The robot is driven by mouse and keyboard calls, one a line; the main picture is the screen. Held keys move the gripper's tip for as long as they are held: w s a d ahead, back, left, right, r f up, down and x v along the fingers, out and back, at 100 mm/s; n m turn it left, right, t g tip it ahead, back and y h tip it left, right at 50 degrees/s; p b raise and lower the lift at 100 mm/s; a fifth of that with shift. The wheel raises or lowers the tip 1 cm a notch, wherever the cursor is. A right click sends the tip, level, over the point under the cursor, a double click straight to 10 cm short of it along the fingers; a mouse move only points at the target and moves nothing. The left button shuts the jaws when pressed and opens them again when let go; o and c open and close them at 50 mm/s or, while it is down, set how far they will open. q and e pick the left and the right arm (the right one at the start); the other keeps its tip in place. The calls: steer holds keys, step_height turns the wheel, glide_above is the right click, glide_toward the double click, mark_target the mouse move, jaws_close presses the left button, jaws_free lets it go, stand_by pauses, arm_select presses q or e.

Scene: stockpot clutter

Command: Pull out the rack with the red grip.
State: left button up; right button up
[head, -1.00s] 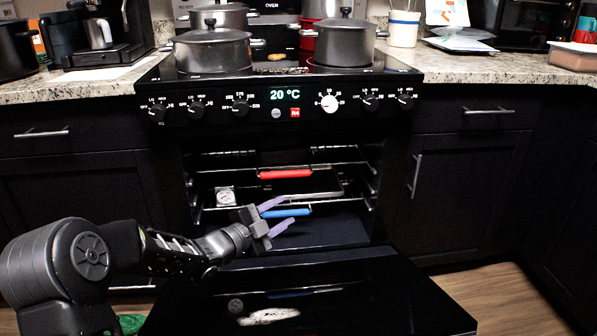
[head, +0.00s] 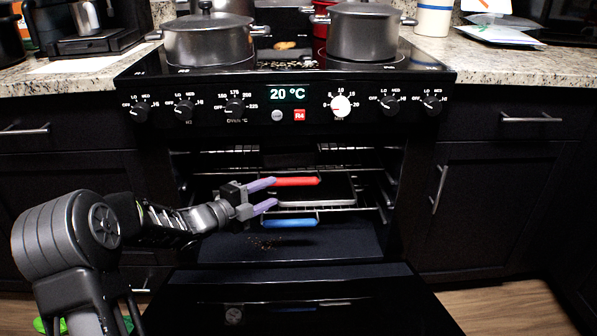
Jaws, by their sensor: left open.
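The red grip (head: 297,181) is on the front of the upper rack inside the open oven. The blue grip (head: 290,223) is on the lower rack (head: 340,210) below it. My left gripper (head: 270,194) is open in front of the oven, its purple fingers pointing right. The upper finger is at the left end of the red grip in the picture, and the lower finger is below it. I cannot tell whether the upper finger touches the grip. My right gripper is not in view.
The oven door (head: 300,300) is folded down in front of the oven. Pots (head: 208,42) stand on the hob above. Dark cabinets flank the oven, with a handle (head: 438,188) on the right one. Dark crumbs (head: 264,243) show on the oven floor.

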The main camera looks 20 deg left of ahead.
mark_target(286, 185)
arm_select(q)
steer(key=shift+w, duration=0.4)
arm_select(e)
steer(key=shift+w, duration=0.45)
arm_select(q)
steer(key=b+x, duration=0.2)
steer(key=x, duration=0.5)
steer(key=shift+w+d, duration=0.1)
steer(key=shift+w, duration=0.3)
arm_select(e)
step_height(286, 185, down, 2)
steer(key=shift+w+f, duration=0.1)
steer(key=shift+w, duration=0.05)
arm_select(q)
steer(key=shift+c, duration=0.2)
jaws_close()
